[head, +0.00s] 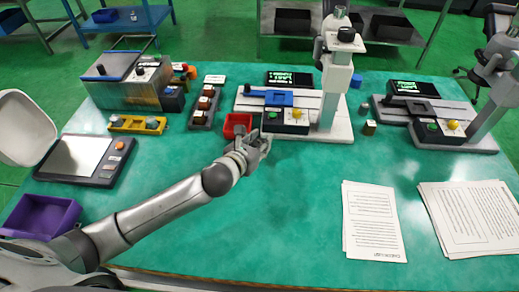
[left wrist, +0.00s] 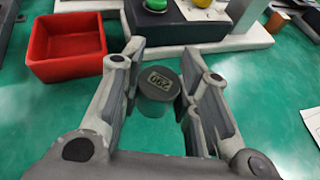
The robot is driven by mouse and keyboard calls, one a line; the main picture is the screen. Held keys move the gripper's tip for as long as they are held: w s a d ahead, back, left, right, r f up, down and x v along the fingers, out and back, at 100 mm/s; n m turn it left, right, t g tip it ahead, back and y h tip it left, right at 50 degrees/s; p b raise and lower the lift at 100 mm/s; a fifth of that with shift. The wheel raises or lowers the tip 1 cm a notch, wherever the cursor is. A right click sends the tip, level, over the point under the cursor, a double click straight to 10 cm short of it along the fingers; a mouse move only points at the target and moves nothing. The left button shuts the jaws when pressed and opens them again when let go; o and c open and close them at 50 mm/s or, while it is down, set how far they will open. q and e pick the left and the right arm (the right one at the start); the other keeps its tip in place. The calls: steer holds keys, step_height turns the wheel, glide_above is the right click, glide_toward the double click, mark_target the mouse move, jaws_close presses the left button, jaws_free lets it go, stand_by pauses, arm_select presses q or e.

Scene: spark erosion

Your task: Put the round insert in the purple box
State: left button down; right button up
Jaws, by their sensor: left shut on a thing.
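The round insert (left wrist: 159,84) is a short grey cylinder with a dark top and a pale number label. In the left wrist view it stands between the fingers of my left gripper (left wrist: 165,92), which is shut on it. In the head view my left gripper (head: 258,146) is just right of the red box, in front of the middle machine, and hides the insert. The purple box (head: 40,216) is open at the top and sits at the table's left front, far from the gripper. My right gripper is not in view.
An open red box (head: 237,124) is close beside my left gripper; it also shows in the left wrist view (left wrist: 66,46). A scale (head: 75,158) lies behind the purple box. Machines (head: 300,112) stand behind the gripper. Papers (head: 371,220) lie at right; the front middle is clear.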

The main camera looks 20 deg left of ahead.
arm_select(q)
steer(key=shift+f, duration=1.5)
steer(key=shift+f, duration=0.1)
steer(key=c, duration=1.1)
jaws_free()
